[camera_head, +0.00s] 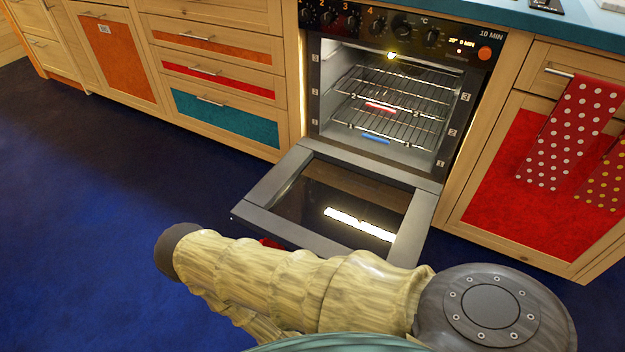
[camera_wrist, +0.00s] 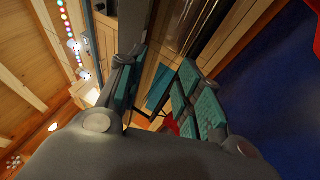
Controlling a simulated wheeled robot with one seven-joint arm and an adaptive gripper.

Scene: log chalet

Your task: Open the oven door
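The oven (camera_head: 385,100) is built into the wooden cabinets, with its lit inside and wire racks in view. Its door (camera_head: 415,225) is folded down and lies roughly flat in front of the opening, with the dark glass facing up. My arm crosses in front of the door's near edge and hides part of it; the door's handle cannot be seen. My gripper shows in the wrist view (camera_wrist: 164,74), its teal-padded fingers apart with nothing held between them. In the head view I cannot make out the gripper.
Wooden drawers (camera_head: 215,45) with coloured panels stand left of the oven. To its right is a red-panelled cupboard (camera_head: 530,190) with a dotted red towel (camera_head: 572,130) hanging on it. The blue floor (camera_head: 90,190) is clear at the left.

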